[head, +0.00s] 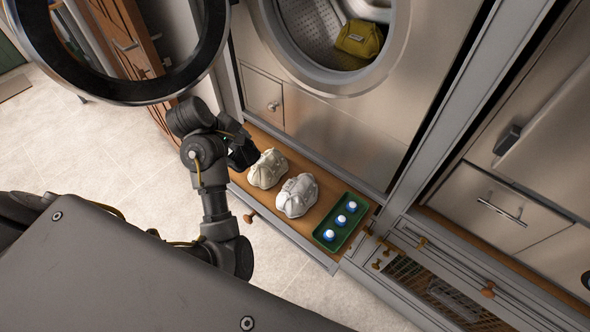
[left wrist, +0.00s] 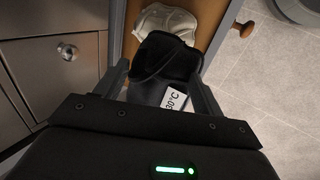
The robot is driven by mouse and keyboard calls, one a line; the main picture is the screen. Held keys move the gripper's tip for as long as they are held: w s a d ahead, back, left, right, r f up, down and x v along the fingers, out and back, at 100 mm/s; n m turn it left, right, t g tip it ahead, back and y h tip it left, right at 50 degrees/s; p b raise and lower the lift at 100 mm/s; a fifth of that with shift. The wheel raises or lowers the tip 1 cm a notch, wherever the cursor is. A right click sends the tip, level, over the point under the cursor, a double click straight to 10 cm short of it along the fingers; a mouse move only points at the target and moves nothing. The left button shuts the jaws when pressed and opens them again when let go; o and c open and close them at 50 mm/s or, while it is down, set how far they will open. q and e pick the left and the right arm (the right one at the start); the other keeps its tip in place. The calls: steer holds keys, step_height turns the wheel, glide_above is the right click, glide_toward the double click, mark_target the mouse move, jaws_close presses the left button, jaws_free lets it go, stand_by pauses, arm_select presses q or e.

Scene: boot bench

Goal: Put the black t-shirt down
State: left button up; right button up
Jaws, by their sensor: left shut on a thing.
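The black t-shirt (left wrist: 165,60), a dark bundle with a white 30°C label, is between the fingers of my left gripper (left wrist: 162,84) in the left wrist view. The gripper is shut on it. In the head view my left gripper (head: 236,140) is at the left end of the wooden pull-out shelf (head: 318,222), and the dark t-shirt (head: 243,154) is partly hidden by it. A cream bundle (head: 267,169) lies just right of it on the shelf. Whether the t-shirt touches the shelf, I cannot tell. My right gripper is not in view.
A whiter bundle (head: 297,195) and a green tray (head: 325,238) with blue-and-white items stand farther right on the shelf. An open washer drum (head: 312,50) above holds a yellow-green bundle (head: 359,38). The round washer door (head: 60,75) hangs open at upper left. Floor is clear at left.

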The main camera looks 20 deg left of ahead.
arm_select(q)
steer(key=shift+w+a+f, duration=0.1)
steer(key=w+a+f+b, duration=0.1)
steer(key=w+a+b, duration=0.1)
steer(key=b, duration=0.1)
steer(key=w+a+f+b, duration=0.1)
steer(key=w+f+b, duration=0.1)
steer(key=b, duration=0.1)
steer(key=w+a+f+b, duration=0.2)
steer(key=w+b, duration=0.1)
steer(key=shift+w+a, duration=0.1)
steer(key=shift+a, duration=0.2)
steer(key=w+f, duration=0.1)
steer(key=f, duration=0.1)
steer(key=w+a+f, duration=0.1)
steer(key=f, duration=0.2)
steer(key=w+a+f+p, duration=0.1)
steer(key=f, duration=0.1)
steer(key=shift+w+a+f, duration=0.15)
steer(key=shift+w+a, duration=0.1)
steer(key=shift+f, duration=0.15)
steer(key=o, duration=1.6)
steer(key=shift+f, duration=0.1)
steer(key=shift+o, duration=0.2)
